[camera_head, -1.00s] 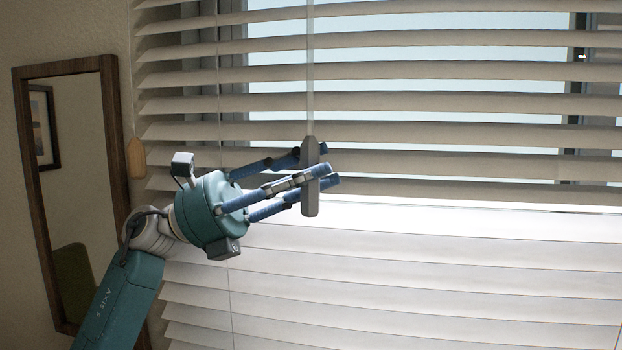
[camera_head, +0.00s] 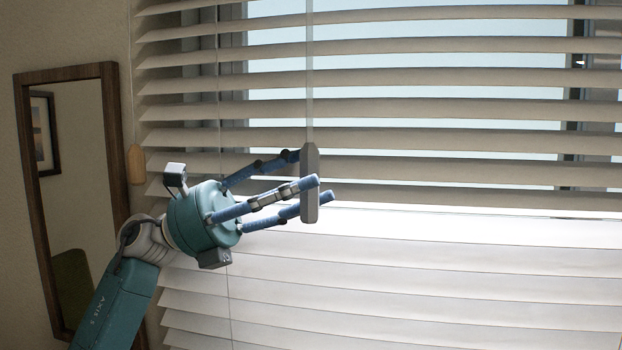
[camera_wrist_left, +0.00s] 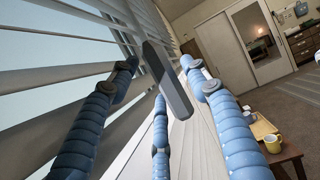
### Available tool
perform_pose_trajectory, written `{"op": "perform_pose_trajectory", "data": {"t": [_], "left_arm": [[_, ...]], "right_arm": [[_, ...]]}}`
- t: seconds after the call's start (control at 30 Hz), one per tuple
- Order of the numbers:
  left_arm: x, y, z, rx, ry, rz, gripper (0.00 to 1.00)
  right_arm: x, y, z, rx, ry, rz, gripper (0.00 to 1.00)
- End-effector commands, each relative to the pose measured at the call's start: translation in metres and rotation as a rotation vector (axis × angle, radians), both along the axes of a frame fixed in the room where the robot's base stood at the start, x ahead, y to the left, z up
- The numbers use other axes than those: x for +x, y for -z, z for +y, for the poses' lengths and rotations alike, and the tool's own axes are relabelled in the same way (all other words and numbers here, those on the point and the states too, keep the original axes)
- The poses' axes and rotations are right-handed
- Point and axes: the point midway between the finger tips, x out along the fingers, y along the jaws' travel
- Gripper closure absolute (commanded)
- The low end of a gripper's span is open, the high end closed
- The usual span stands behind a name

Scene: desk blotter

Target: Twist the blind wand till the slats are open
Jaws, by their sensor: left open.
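The blind wand's grey handle (camera_head: 310,190) hangs upright from a thin clear rod (camera_head: 309,70) in front of the slats. My left gripper (camera_head: 312,182) is open, its blue fingers spread around or beside the handle. In the left wrist view the handle (camera_wrist_left: 166,80) shows between the spread fingers, with no clear grip on it. The upper slats (camera_head: 420,85) are tilted with wide gaps that show the window behind. The lower slats (camera_head: 430,270) look bright white and closely overlapped. My right gripper is not in view.
A wood-framed mirror (camera_head: 110,150) hangs on the wall at the left. A wooden cord pull (camera_head: 136,165) hangs between mirror and blind.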

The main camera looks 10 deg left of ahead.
Motion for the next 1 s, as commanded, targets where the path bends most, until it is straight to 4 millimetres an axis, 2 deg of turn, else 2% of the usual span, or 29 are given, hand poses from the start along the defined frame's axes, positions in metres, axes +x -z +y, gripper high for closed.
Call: {"op": "perform_pose_trajectory", "data": {"t": [0.3, 0.5, 0.67, 0.9, 0.97, 1.0], "left_arm": [[-0.002, 0.027, 0.063, 0.000, -0.003, 0.005, 0.53], [-0.004, 0.038, 0.089, 0.000, -0.002, 0.003, 0.53], [-0.005, 0.041, 0.098, 0.000, 0.000, 0.001, 0.53], [-0.005, 0.041, 0.098, 0.000, 0.000, 0.001, 0.53], [-0.005, 0.041, 0.098, -0.001, 0.000, 0.001, 0.53], [-0.004, 0.041, 0.098, -0.003, 0.000, 0.005, 0.53]], "right_arm": [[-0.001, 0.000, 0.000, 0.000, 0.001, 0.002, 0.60], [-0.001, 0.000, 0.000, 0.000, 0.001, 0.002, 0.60], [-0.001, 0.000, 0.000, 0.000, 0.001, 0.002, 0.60], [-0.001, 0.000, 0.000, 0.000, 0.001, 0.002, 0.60], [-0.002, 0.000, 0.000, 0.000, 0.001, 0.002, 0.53], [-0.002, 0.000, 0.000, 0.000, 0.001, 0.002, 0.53]]}}
